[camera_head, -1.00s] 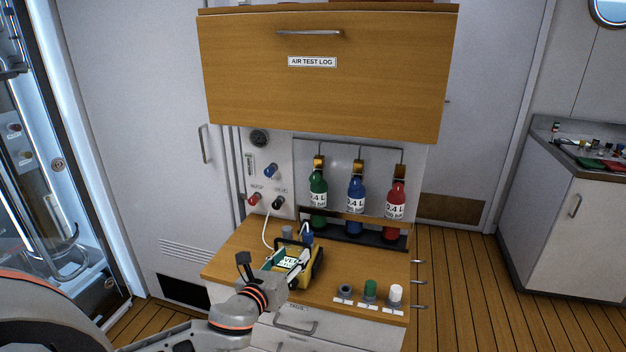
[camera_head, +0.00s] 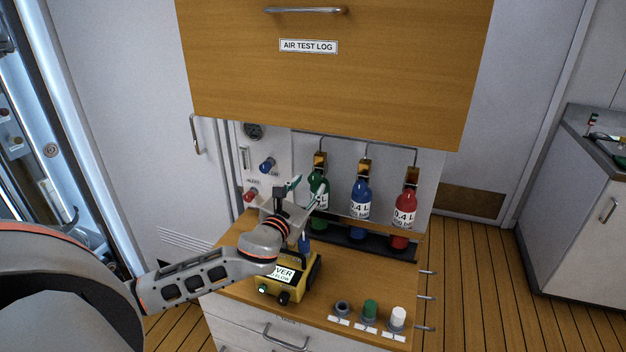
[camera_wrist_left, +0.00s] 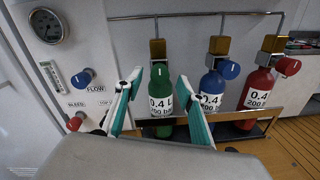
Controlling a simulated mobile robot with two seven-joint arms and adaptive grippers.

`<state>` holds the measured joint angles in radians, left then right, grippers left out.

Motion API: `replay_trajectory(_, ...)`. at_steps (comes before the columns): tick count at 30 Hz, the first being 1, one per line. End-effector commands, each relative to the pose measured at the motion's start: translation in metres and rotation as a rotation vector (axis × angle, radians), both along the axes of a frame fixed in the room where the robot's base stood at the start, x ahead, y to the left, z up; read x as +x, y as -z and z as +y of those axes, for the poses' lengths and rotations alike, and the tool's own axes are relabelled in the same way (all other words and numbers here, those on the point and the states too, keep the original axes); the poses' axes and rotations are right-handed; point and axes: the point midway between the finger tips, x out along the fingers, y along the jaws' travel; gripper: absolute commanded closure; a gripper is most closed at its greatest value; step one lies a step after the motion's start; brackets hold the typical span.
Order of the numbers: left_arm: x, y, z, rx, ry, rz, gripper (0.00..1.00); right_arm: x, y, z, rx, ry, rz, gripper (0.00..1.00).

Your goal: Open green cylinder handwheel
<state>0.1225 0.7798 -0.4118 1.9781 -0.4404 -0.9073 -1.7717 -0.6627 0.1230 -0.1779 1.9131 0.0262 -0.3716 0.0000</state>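The green cylinder (camera_head: 317,183) hangs at the left of a row of three on the back panel, with a white 0.4 L label. It also shows in the left wrist view (camera_wrist_left: 161,97), between the fingers as seen from there. A green knob, its handwheel (camera_wrist_left: 160,71), shows at its top just beyond the fingertips. My left gripper (camera_head: 308,187) is open and empty in front of the cylinder, its teal fingers spread to either side in the left wrist view (camera_wrist_left: 159,79). I cannot tell whether it touches anything. In the head view the gripper partly hides the cylinder. My right gripper is not in view.
The blue cylinder (camera_head: 360,202) and red cylinder (camera_head: 404,210) stand to the right. A wooden cabinet front (camera_head: 330,75) overhangs the panel. Flow and bleed knobs and a gauge (camera_wrist_left: 48,26) sit left. A yellow device (camera_head: 290,283) and several small fittings occupy the counter below.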

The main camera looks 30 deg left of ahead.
Motion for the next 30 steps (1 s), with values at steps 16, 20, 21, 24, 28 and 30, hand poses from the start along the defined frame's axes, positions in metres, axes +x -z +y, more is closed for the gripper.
replay_trajectory(16, 0.034, 0.000, 0.006, -0.001, 0.001, 0.001, 0.61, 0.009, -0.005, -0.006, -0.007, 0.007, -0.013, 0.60)
replay_trajectory(20, 0.034, 0.000, 0.006, -0.002, 0.001, 0.001, 0.79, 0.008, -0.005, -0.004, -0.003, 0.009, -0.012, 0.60)
replay_trajectory(21, 0.034, 0.000, 0.006, -0.002, 0.001, 0.001, 0.89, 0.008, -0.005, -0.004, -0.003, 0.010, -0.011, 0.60)
replay_trajectory(24, 0.034, 0.000, 0.006, -0.002, 0.001, 0.001, 0.99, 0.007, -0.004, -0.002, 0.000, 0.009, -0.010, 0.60)
replay_trajectory(28, 0.034, 0.000, 0.006, -0.004, 0.002, 0.001, 0.99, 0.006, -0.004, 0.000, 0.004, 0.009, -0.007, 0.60)
replay_trajectory(30, 0.034, 0.000, 0.006, -0.011, 0.002, -0.001, 0.99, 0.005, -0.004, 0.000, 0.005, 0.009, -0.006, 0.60)
